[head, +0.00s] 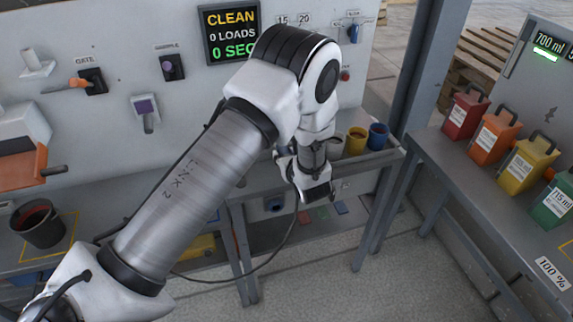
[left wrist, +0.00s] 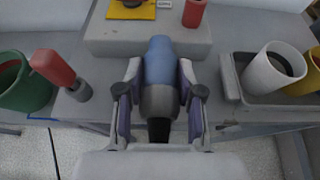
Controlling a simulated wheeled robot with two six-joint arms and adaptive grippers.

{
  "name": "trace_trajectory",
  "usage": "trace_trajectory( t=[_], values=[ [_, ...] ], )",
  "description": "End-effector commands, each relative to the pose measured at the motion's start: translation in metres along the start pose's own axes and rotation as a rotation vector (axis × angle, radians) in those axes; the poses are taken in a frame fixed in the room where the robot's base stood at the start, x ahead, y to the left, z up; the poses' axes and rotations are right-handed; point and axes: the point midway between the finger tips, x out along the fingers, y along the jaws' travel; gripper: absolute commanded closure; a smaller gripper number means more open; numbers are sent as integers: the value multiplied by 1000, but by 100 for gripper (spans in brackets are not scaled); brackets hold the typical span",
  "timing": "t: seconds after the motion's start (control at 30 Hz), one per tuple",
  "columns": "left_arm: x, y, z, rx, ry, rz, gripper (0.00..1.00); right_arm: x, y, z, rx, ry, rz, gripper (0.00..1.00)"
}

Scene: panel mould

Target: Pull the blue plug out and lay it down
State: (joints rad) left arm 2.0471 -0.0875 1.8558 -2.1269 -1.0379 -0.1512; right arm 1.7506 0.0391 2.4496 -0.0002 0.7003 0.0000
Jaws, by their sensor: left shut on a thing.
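The blue plug (left wrist: 160,62), with a grey collar and a black end, lies between the fingers of my left gripper (left wrist: 158,103) in the left wrist view. The fingers are shut on it from both sides, around the collar. Its blue end overlaps the front of a light grey block (left wrist: 110,35); I cannot tell whether it is seated there or free. In the head view my left gripper (head: 316,192) hangs at the front edge of the back bench, and the plug cannot be made out there. My right gripper is not in view.
In the left wrist view a red-handled piece (left wrist: 54,70) and a green cup (left wrist: 20,82) are at left. A red piece (left wrist: 195,12) stands on the block. A white cup (left wrist: 270,70) stands in a tray at right. Coloured canisters (head: 497,135) line the right bench.

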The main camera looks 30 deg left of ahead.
Motion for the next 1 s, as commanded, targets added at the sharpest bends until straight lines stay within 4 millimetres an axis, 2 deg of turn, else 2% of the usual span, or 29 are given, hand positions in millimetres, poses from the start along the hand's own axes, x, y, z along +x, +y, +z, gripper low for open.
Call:
trace_trajectory(
  t=[0.5,0.7,1.0],
  values=[
    [27,0,-66,1,0,0,100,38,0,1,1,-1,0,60],
    [32,0,-77,0,-1,0,100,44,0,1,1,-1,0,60],
    [32,0,-78,0,-1,0,100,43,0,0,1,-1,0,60]
  ],
)
